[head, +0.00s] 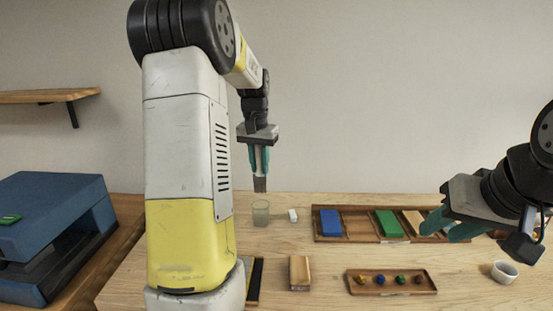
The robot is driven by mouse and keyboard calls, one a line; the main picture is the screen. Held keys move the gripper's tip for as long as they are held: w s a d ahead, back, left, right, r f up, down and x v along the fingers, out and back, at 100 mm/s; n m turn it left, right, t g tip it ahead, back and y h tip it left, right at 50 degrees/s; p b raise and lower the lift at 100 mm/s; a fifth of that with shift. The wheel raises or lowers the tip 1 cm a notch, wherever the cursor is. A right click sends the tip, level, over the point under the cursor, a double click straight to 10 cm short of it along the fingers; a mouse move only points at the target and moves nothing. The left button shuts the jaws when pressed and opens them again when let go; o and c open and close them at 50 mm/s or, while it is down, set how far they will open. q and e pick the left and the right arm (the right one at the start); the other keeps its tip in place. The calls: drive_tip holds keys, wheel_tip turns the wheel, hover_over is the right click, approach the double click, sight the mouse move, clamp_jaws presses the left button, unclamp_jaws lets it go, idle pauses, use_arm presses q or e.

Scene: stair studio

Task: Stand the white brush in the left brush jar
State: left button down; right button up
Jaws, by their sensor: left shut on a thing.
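My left gripper (259,165) points down and is shut on the white brush (260,184). The brush hangs upright, its dark grey end downward and its pale handle mostly hidden between the teal fingers. A greenish see-through jar (260,214) stands on the table below the brush in the picture. The brush's lower end shows above the jar's rim, apart from it. Only this one brush jar shows; my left arm covers the table to its left. My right gripper (449,232) is open and empty at the right, over the end of the long tray.
A long wooden tray (360,238) holds a blue block (330,223), a green block (389,224) and wooden pieces. A small tray (392,290) holds several coloured bits.

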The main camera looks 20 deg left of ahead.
sight(260, 183)
use_arm(q)
drive_tip(key=shift+f, duration=4.1)
drive_tip(key=c, duration=1.1)
unclamp_jaws()
drive_tip(key=shift+c, duration=0.2)
drive_tip(key=r, duration=0.5)
drive_tip(key=s+r, duration=0.1)
drive_tip(key=r, duration=0.1)
drive_tip(key=shift+r, duration=0.4)
